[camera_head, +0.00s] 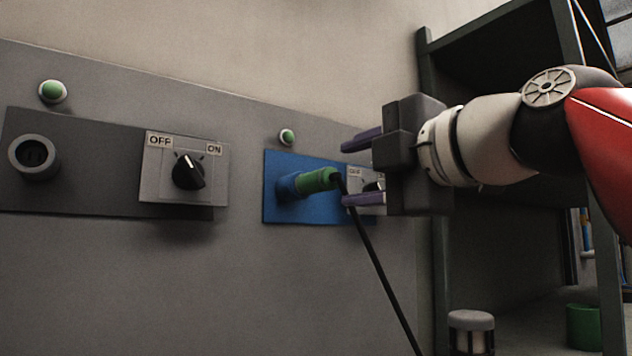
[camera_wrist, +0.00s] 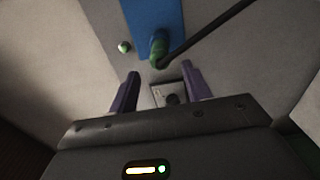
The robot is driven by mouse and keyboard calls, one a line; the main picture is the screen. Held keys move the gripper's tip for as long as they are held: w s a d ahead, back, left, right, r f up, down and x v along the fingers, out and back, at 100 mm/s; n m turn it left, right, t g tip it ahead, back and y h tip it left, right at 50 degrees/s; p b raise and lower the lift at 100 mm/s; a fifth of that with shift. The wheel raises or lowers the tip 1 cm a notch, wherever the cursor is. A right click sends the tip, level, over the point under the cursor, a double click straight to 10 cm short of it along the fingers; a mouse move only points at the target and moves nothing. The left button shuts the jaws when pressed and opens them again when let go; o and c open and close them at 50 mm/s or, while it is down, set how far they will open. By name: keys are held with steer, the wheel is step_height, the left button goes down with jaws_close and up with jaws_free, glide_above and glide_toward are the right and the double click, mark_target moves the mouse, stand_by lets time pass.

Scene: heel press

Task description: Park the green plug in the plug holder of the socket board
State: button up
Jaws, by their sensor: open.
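The green plug (camera_head: 318,180) sits in the blue socket (camera_head: 287,188) on the blue plate (camera_head: 300,213) of the grey board. A black cable (camera_head: 372,255) runs down from its back end. My gripper (camera_head: 352,172) is open and empty, to the right of the plug and apart from it. In the wrist view the plug (camera_wrist: 158,50) lies beyond my two purple fingers (camera_wrist: 158,82). A dark round holder (camera_head: 35,156) with a hollow front is on the dark plate at the left; I cannot tell for sure that it is the plug holder.
A rotary switch (camera_head: 188,172) marked OFF and ON is on the dark plate. A second switch (camera_head: 372,186) is partly hidden behind my gripper. Green round lamps (camera_head: 52,91) sit above the plates. A dark shelf frame (camera_head: 428,60) stands at the right.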

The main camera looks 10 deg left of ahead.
mark_target(318, 182)
steer(key=shift+a, duration=0.1)
steer(key=shift+p+x, duration=1.2)
steer(key=shift+x, duration=3.25)
jaws_close()
steer(key=shift+d, duration=0.25)
steer(key=shift+b+v, duration=1.15)
steer(key=shift+v, duration=1.75)
steer(key=shift+s, duration=0.1)
